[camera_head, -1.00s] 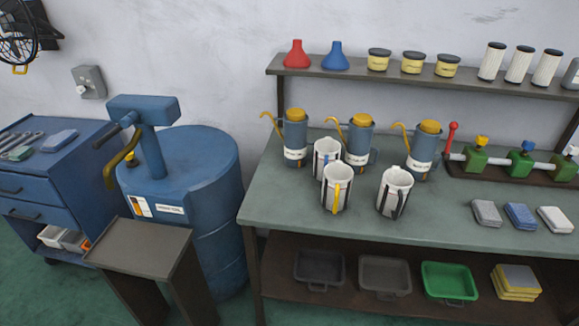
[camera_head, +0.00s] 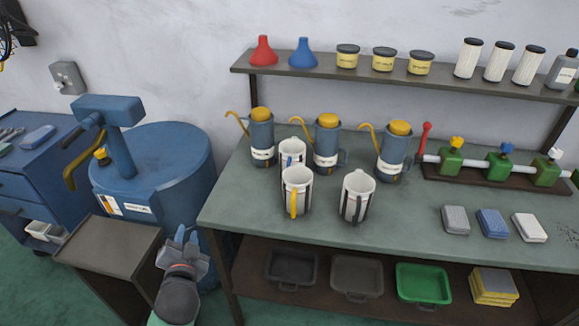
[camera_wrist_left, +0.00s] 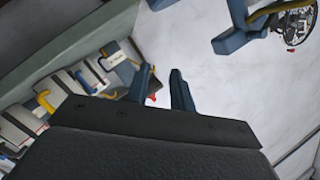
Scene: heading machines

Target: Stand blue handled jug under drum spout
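The blue handled jug (camera_head: 291,148) is white and stands on the green bench top, behind the yellow handled jug (camera_head: 298,182), which hides its lower part. A black handled jug (camera_head: 358,194) stands to the right. The blue drum (camera_head: 180,160) stands left of the bench; its ochre curved spout (camera_head: 80,167) hangs over a small dark stand (camera_head: 110,245). My left gripper (camera_head: 181,238) is in front of the drum, between stand and bench, away from the jugs. The left wrist view shows its fingers (camera_wrist_left: 163,75) apart with nothing between them. My right gripper is out of view.
Several blue oil cans with yellow lids, one of them this can (camera_head: 327,145), stand close behind the jugs. A valve rack (camera_head: 500,168) and small blocks lie to the right. The bench front (camera_head: 270,222) is clear, as is the stand top.

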